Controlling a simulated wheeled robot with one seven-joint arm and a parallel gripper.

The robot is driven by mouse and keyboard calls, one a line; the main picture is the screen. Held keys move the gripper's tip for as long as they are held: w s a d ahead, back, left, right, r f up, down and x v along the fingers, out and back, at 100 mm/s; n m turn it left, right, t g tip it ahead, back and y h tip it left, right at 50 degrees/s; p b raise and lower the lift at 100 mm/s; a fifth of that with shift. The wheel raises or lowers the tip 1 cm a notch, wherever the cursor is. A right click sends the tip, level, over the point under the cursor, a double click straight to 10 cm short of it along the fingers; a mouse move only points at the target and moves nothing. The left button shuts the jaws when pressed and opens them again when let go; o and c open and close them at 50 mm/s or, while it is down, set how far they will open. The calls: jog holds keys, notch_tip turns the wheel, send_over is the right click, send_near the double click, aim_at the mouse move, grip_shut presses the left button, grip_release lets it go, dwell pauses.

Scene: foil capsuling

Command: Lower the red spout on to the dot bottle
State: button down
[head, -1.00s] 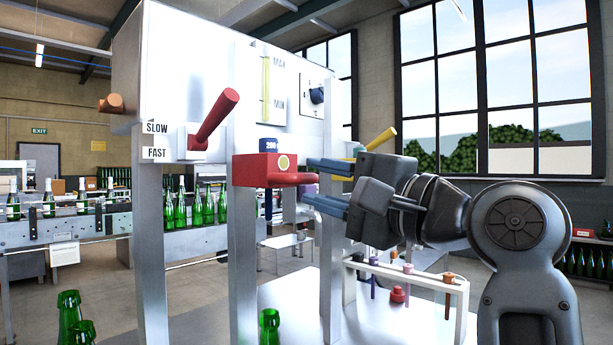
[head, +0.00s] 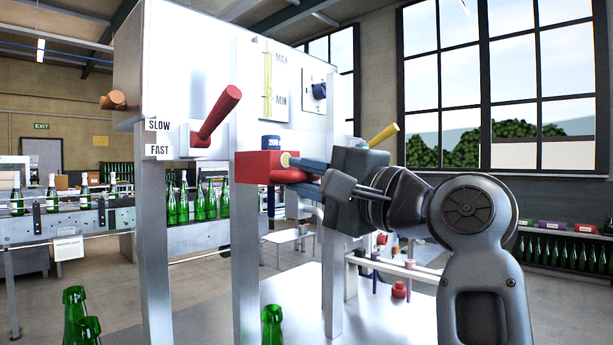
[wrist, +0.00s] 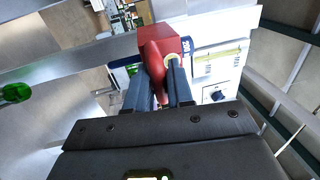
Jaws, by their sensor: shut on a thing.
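The red spout (head: 262,167) is a red block on a grey post of the white machine, with a yellow dot on its side and a red arm reaching right. My gripper (head: 302,175) is shut on the red spout's arm, one finger above it and one below in the head view. In the wrist view the red spout (wrist: 167,45) fills the space at the fingertips (wrist: 158,82). A green bottle (head: 272,328) stands below the spout, well apart from it; its lower part is out of frame, and no dot shows on it.
A red lever (head: 216,115) and a yellow rod (head: 383,134) stick out of the machine. A white rack (head: 420,272) with coloured pegs and a red knob (head: 399,290) is under my arm. More green bottles (head: 76,318) stand at lower left.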

dwell(0.4)
notch_tip(320, 180, down, 21)
jog(key=b, duration=0.8)
jog(key=c, duration=1.2)
grip_release()
jog(key=shift+o, duration=0.2)
jog(key=shift+r, duration=0.1)
jog(key=shift+r, duration=0.1)
jog(key=v, duration=0.7)
jog(key=shift+s+d, duration=0.2)
jog(key=shift+d, duration=0.15)
